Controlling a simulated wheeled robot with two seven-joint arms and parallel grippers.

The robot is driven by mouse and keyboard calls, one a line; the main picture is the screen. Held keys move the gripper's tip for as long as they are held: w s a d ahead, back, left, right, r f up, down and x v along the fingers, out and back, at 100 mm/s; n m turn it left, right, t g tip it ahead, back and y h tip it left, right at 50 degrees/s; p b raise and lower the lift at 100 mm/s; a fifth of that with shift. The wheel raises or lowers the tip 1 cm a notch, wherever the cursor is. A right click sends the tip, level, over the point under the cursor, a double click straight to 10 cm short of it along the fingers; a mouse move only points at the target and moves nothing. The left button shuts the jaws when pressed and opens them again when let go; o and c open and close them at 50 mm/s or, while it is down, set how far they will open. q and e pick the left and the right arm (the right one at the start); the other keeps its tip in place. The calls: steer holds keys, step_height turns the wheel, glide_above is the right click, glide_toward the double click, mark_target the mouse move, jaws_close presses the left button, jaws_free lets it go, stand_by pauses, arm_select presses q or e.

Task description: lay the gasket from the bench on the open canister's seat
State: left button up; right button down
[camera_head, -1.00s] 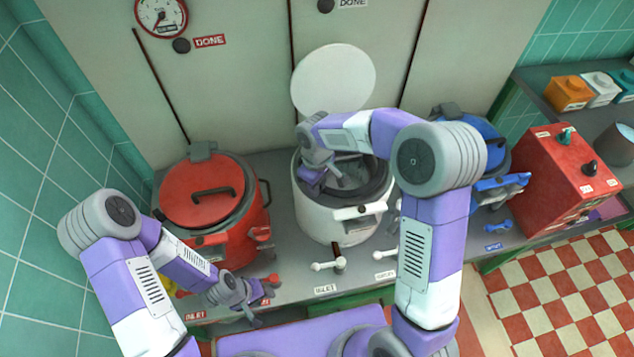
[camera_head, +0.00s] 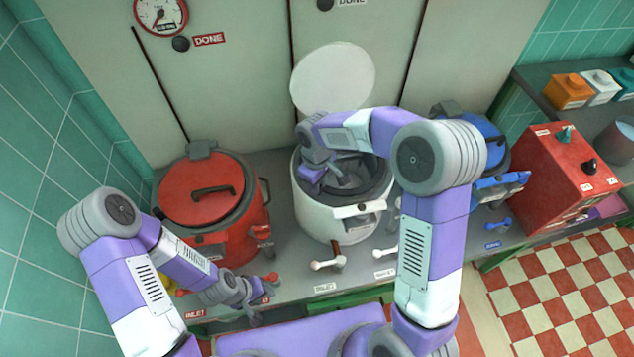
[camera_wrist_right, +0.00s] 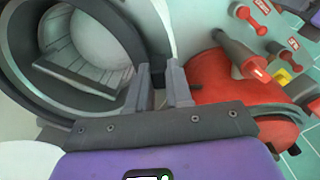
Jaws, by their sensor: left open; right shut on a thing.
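The open white canister (camera_head: 322,215) stands in the middle of the bench, its round white lid (camera_head: 333,80) raised behind it. My right gripper (camera_head: 352,182) is over the canister's mouth. In the right wrist view its fingers (camera_wrist_right: 161,88) are shut on the dark gasket (camera_wrist_right: 143,30), a black ring showing as an arc at the mouth. The canister's grey inside (camera_wrist_right: 88,45) shows through the ring. I cannot tell whether the gasket touches the seat; the arm and gripper hide part of it. My left gripper (camera_head: 252,308) is open and empty near the bench's front edge.
A red canister (camera_head: 205,195) with a closed lid stands to the left, a blue one (camera_head: 490,150) to the right. A red box (camera_head: 560,180) is further right. Small levers (camera_head: 328,264) line the front edge. My left gripper is close to a red lever (camera_head: 271,278).

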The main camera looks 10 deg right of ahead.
arm_select(q)
steer(key=shift+f+b, duration=0.4)
steer(key=shift+f, duration=0.05)
arm_select(e)
steer(key=shift+f, duration=0.7)
steer(key=c, duration=1)
jaws_free()
steer(key=shift+o, duration=0.2)
step_height(320, 180, up, 8)
steer(key=shift+f+p, duration=0.15)
steer(key=shift+p, duration=0.7)
arm_select(q)
steer(key=shift+r, duration=0.85)
steer(key=shift+s, duration=0.1)
arm_select(e)
steer(key=shift+s+f, duration=0.1)
